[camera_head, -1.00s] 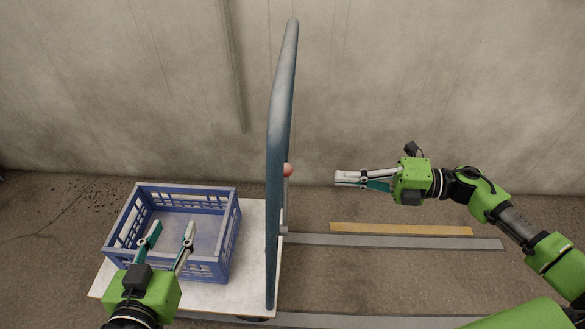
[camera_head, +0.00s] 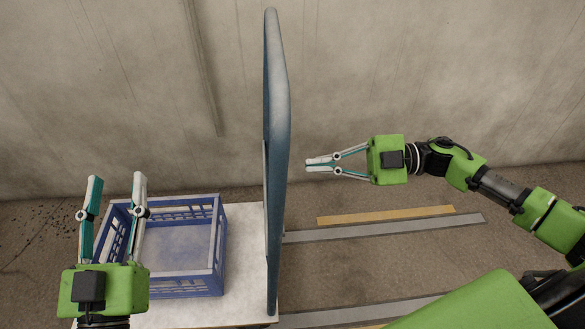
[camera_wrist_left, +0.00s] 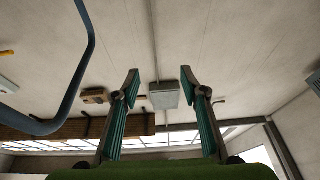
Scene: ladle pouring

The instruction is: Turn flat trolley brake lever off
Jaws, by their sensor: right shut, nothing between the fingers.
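The flat trolley has a white deck (camera_head: 245,270) and a tall blue push handle (camera_head: 276,130); part of the handle also shows in the left wrist view (camera_wrist_left: 83,75). The brake lever, red-knobbed in the earlier head view, is not visible now. My right gripper (camera_head: 308,164) is shut and empty. It points left towards the handle, with a gap between them in the picture. My left gripper (camera_head: 117,180) is open and empty over the left side of the blue crate, fingers pointing away from me. Its open fingers show in the left wrist view (camera_wrist_left: 160,78).
A blue plastic crate (camera_head: 215,250) stands on the deck left of the handle. A concrete wall (camera_head: 400,70) rises behind. Grey and yellow strips (camera_head: 385,215) lie on the floor at right, where the floor is otherwise clear.

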